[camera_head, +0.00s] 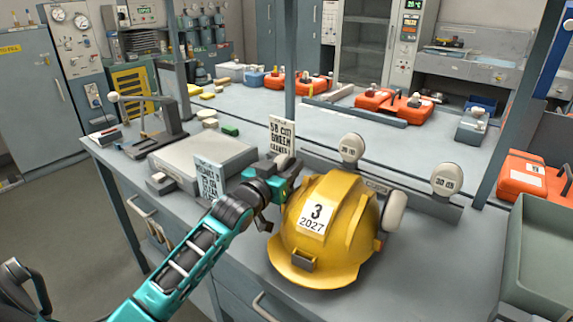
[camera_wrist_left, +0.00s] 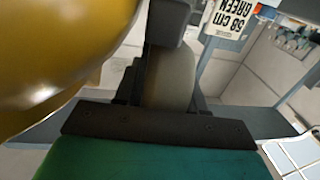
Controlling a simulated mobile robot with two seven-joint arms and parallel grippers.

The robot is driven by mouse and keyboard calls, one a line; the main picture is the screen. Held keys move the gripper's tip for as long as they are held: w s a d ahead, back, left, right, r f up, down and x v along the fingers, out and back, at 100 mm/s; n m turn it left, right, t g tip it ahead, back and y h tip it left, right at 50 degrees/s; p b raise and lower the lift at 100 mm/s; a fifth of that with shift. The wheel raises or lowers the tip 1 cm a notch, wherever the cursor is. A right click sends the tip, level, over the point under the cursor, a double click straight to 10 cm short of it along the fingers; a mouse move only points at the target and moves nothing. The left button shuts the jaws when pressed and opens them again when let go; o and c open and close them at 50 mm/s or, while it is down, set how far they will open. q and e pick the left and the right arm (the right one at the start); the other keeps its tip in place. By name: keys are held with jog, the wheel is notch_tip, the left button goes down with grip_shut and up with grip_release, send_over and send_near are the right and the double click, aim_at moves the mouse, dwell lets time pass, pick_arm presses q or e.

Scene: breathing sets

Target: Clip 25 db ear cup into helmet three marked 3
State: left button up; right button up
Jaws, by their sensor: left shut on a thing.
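The yellow helmet (camera_head: 325,235) stands on the bench with a white label reading 3 and 2027. A pale ear cup (camera_head: 393,212) sits at its right side. My left gripper (camera_head: 286,172) is beside the helmet's far left side, shut on a grey-beige ear cup (camera_wrist_left: 168,78). In the left wrist view this cup is between the dark fingers, with the helmet (camera_wrist_left: 60,50) close on the left. I cannot tell whether the cup touches the helmet, and no marking shows on it. My right gripper is not in view.
Two round pale ear cups, a left one (camera_head: 352,148) and a right one (camera_head: 447,180), stand on a grey rail behind the helmet; their print is too small to read surely. A card (camera_head: 282,135) stands behind my gripper. A green-grey bin (camera_head: 540,250) is at right.

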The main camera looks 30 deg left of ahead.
pick_arm(q)
jog(key=shift+f, duration=0.5)
jog(key=o, duration=1.3)
jog(key=shift+c, duration=0.2)
jog(key=shift+s, duration=0.15)
jog(key=s, duration=1.2)
jog(key=shift+s+d, duration=0.3)
jog(key=shift+s, duration=0.05)
